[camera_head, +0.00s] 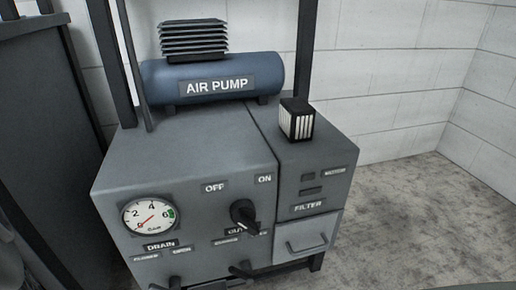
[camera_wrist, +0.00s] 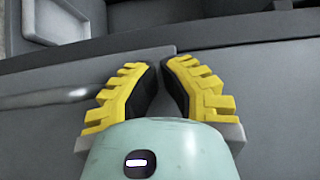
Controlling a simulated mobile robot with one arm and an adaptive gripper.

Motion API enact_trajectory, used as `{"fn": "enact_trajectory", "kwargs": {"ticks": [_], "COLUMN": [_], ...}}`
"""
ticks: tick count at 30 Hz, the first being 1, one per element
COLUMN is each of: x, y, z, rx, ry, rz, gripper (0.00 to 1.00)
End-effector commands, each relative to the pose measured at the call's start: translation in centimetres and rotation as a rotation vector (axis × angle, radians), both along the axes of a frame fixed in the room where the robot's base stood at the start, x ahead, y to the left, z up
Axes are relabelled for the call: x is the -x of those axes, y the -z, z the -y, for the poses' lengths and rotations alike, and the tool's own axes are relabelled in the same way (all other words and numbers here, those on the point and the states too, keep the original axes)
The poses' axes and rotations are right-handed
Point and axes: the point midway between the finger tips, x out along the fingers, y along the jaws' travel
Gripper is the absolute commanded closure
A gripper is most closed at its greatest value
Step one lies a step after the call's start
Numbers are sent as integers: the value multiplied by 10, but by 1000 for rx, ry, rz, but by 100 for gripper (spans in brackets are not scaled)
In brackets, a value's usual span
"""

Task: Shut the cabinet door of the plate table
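The plate table and its cabinet door are not recognisable in the head view. In the wrist view my gripper (camera_wrist: 160,68) has yellow and black fingers that converge at the tips, with nothing visible between them. The fingers lie over a flat grey panel (camera_wrist: 100,69) whose edge runs just beyond the tips. A pale grey bar (camera_wrist: 45,97), like a handle, lies left of the fingers. I cannot tell whether this panel is the cabinet door, or whether the fingers touch it. My gripper is not in the head view.
In the head view a grey machine cabinet (camera_head: 190,160) carries a blue air pump (camera_head: 212,77), a gauge (camera_head: 149,215), a black knob (camera_head: 243,213) and a filter drawer (camera_head: 307,237). Clear floor (camera_head: 420,220) lies right. A tray-like recess (camera_wrist: 57,20) shows in the wrist view.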

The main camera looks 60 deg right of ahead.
Motion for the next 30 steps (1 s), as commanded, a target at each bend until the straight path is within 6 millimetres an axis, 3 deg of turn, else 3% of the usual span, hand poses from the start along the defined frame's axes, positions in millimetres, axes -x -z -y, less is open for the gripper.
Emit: {"fn": "enact_trajectory", "kwargs": {"ticks": [11,30], "x": [-23,-19], "y": [1,0], "z": [20,21], "rx": [0,0], "ry": [0,6], "rz": [1,0], "gripper": [100,100]}}
